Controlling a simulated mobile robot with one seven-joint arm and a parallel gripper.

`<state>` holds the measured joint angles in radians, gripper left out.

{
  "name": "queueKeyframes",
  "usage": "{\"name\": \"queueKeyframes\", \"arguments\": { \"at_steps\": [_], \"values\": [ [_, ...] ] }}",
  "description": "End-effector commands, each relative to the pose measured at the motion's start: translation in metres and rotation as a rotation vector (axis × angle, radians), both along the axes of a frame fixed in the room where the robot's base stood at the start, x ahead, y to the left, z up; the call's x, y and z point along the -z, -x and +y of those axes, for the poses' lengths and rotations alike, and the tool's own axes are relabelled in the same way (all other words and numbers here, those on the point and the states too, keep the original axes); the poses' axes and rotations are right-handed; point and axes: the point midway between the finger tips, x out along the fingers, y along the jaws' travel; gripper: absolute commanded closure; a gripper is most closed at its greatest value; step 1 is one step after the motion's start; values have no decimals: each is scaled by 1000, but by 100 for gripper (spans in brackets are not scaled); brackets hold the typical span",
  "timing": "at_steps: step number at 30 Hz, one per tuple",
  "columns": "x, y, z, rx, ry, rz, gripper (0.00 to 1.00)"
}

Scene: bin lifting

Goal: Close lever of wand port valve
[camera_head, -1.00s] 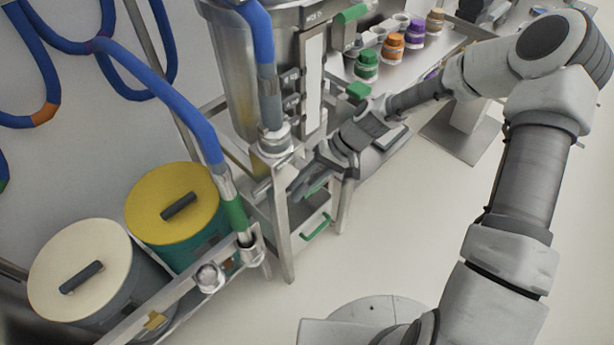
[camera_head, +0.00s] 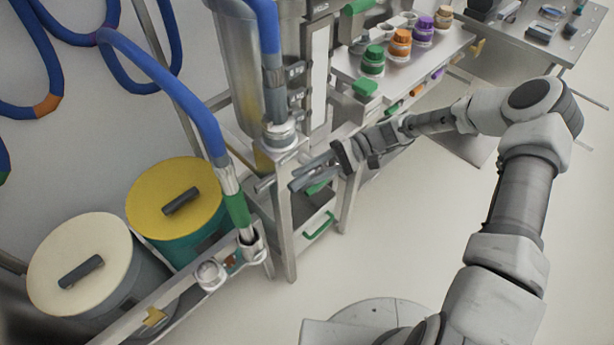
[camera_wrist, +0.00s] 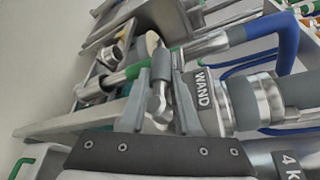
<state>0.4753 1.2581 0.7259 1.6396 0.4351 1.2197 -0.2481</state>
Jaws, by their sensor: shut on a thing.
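The wand port valve (camera_head: 281,138) is a metal fitting under a blue hose, on top of a metal frame. In the wrist view its grey collar, marked WAND (camera_wrist: 206,92), lies right of my fingers. My gripper (camera_head: 300,179) reaches in from the right, just below the valve. In the wrist view my gripper (camera_wrist: 161,95) has its two grey fingers on either side of the lever (camera_wrist: 158,88), a metal stem with a grey sleeve, and is shut on it. The exact finger contact is partly hidden in the head view.
A yellow-lidded bin (camera_head: 172,203) and a cream-lidded bin (camera_head: 80,262) stand at left behind a metal rail. A green-collared wand (camera_head: 236,208) hangs beside the frame. A shelf (camera_head: 395,75) with several jars stands behind my arm. The floor at right is clear.

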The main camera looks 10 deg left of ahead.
Motion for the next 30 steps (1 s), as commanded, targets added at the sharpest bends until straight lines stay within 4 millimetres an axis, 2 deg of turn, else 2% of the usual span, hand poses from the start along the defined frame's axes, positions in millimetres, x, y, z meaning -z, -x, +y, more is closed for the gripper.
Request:
{"name": "queueKeyframes", "arguments": {
  "at_steps": [16, 17, 21, 30],
  "values": [
    [-2, 1, 1, -1, -18, 27, 100],
    [-2, 1, 1, -1, -18, 27, 65],
    [-2, 1, 1, -1, -16, 24, 40],
    [-1, 0, 0, -1, -15, 21, 39]
  ]
}}
